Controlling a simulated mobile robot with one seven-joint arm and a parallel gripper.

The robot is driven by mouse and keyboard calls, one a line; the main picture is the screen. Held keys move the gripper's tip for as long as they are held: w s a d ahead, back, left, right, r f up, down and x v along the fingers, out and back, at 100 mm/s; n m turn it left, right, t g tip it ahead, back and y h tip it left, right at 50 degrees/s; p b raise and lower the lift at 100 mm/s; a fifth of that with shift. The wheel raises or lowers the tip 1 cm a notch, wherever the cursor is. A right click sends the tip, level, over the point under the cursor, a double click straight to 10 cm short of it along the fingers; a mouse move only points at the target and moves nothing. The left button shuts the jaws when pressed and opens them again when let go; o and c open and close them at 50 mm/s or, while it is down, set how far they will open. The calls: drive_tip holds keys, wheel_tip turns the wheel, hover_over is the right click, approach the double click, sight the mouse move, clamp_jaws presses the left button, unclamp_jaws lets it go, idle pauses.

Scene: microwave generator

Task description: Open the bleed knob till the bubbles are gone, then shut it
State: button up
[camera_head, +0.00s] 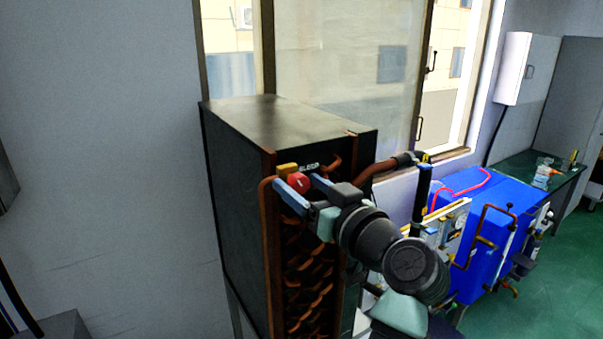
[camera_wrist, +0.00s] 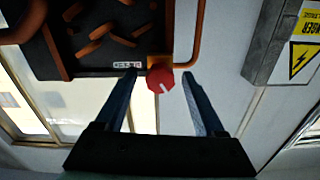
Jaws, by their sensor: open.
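The red bleed knob (camera_head: 299,182) sits at the upper front of a tall dark cabinet, beside a small brass block (camera_head: 287,169) and a BLEED label (camera_head: 310,167). In the wrist view the knob (camera_wrist: 160,82) shows a white mark on its face. My gripper (camera_head: 295,179) is open, with its blue fingers on either side of the knob. In the wrist view the fingertips of my gripper (camera_wrist: 159,76) show a gap to the knob on both sides. I cannot tell how deep the knob lies between them. No bubbles can be made out.
The dark cabinet (camera_head: 235,170) has copper pipes (camera_head: 268,230) and curved fins on its front, close to my gripper. A window stands behind it. Blue equipment (camera_head: 490,240) with pipes is to the right. In the wrist view a box with a yellow danger sign (camera_wrist: 303,60) is at the right.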

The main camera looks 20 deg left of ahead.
drive_tip(key=shift+w+a, duration=0.15)
drive_tip(key=shift+a, duration=0.1)
clamp_jaws()
